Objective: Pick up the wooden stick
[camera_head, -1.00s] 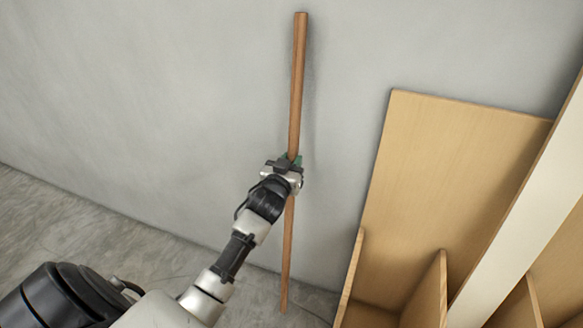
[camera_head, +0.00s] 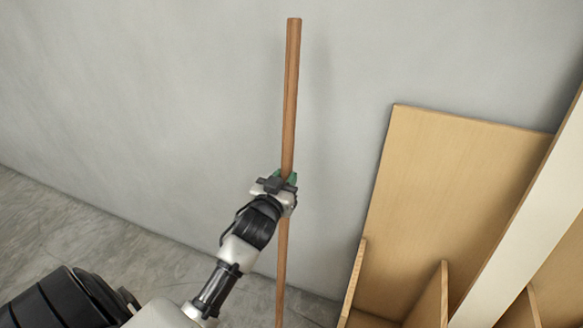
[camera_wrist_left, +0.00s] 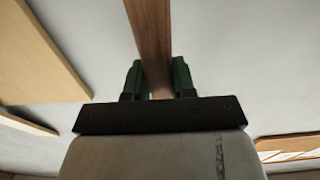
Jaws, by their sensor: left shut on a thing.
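The wooden stick (camera_head: 291,95) is long, thin and brown, and stands nearly upright in front of the grey wall in the head view. My left gripper (camera_head: 288,181) is shut on it around its middle. In the left wrist view the stick (camera_wrist_left: 149,40) runs up between the two green fingers of the left gripper (camera_wrist_left: 157,80). The stick's lower part shows below the gripper and runs out of the bottom of the head view, so its lower end is hidden. My right gripper is not in view.
A light wooden shelf unit (camera_head: 455,190) with dividers stands at the right against the wall. A pale beam (camera_head: 520,225) slants across it. The wall (camera_head: 150,90) left of the stick is bare, and the grey floor (camera_head: 50,215) at the lower left is clear.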

